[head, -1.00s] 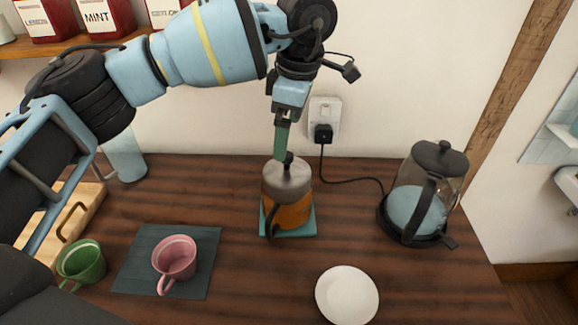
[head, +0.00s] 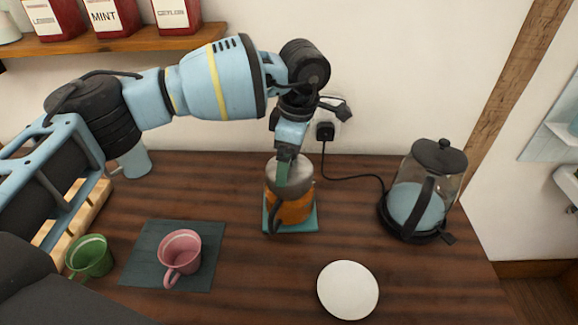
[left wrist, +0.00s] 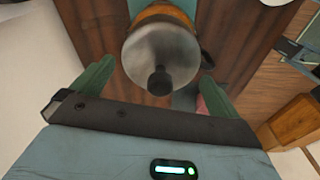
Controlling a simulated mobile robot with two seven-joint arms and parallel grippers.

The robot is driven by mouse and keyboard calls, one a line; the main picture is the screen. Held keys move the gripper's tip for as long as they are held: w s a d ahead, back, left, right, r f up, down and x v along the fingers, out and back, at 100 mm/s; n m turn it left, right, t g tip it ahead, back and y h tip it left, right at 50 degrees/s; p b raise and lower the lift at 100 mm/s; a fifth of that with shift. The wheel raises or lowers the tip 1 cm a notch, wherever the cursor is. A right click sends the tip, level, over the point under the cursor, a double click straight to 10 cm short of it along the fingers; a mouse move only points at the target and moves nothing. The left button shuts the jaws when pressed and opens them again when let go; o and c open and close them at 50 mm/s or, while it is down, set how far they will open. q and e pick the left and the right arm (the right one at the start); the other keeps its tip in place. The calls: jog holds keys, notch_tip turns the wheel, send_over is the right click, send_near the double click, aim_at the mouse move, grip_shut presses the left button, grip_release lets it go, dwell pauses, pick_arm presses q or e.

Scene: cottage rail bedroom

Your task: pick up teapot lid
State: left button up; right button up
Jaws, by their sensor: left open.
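The teapot (head: 290,207) is orange glass and stands on a teal mat (head: 307,224) in the middle of the counter. Its grey metal lid (head: 298,171) with a black knob sits on top. In the left wrist view the lid (left wrist: 160,52) fills the upper middle, with the knob (left wrist: 160,81) toward me. My left gripper (head: 284,175) is right at the lid from above and partly hides it; the knob is hidden in the head view. In the left wrist view my green fingers (left wrist: 155,82) are wide apart, one each side of the knob. My right gripper is not in view.
An electric kettle (head: 420,200) stands to the right, its cord running to a wall socket. A white plate (head: 348,290) lies front right. A pink cup (head: 180,252) on a dark mat (head: 143,262) and a green cup (head: 90,257) are left. A shelf (head: 120,42) with canisters is above.

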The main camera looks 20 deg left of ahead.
pick_arm(q)
jog(key=c, duration=0.9)
jog(key=shift+o, duration=0.2)
jog(key=shift+r, duration=0.1)
notch_tip(320, 180, up, 10)
jog(key=shift+f+b, duration=0.1)
jog(key=shift+b, duration=0.25)
